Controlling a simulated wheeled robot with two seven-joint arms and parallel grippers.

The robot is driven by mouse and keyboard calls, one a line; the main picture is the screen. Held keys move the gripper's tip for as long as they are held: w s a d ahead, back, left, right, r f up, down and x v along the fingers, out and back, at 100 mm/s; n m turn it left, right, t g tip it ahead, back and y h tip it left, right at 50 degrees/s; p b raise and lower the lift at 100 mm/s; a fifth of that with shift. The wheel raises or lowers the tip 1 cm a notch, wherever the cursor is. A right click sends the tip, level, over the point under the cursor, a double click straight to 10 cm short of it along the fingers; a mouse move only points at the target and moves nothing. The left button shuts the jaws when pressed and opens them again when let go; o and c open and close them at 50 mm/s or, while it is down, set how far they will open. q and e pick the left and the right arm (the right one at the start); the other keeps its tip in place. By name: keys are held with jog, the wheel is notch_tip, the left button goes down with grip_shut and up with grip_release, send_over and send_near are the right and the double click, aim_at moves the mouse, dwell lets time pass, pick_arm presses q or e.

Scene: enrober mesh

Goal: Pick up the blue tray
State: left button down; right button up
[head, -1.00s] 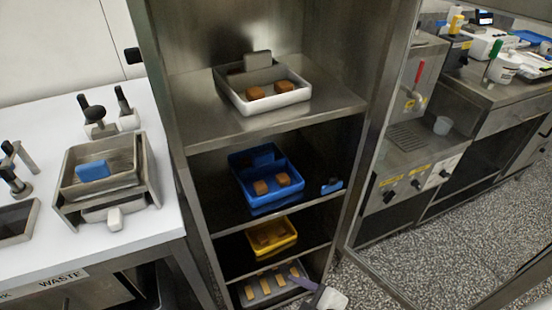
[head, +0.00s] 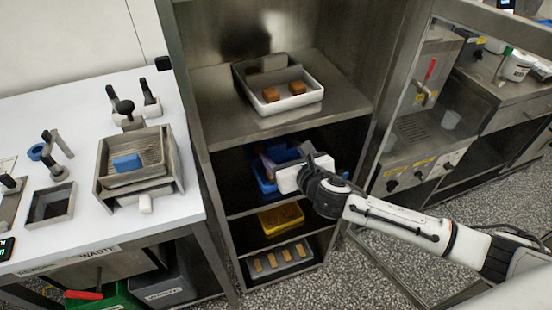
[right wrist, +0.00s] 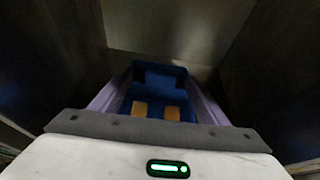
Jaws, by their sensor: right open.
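The blue tray (head: 264,180) sits on the second shelf of the metal rack, partly hidden behind my right gripper. In the right wrist view the blue tray (right wrist: 158,76) lies straight ahead with two brown blocks (right wrist: 156,110) in it. My right gripper (head: 286,157) reaches into that shelf bay. Its purple fingers (right wrist: 160,92) are open, one on each side of the tray in the wrist view. I cannot tell whether they touch it. My left gripper is not in view.
A white tray (head: 312,107) with brown blocks stands on the shelf above. A yellow tray (head: 283,218) and a grey tray (head: 308,256) are below. The rack's side posts (head: 377,130) bound the bay. A white table (head: 85,205) stands at left.

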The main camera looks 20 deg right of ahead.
aim_at(277, 146)
jog(key=shift+x, duration=0.95)
jog(key=b+x, duration=0.3)
jog(key=shift+w+d+f, duration=0.1)
jog(key=shift+d+f, duration=0.05)
jog(key=shift+f, duration=0.25)
jog(key=shift+w+b, duration=0.4)
jog(key=shift+w, duration=0.05)
jog(key=shift+c, duration=0.2)
jog(key=shift+r, duration=0.1)
grip_shut()
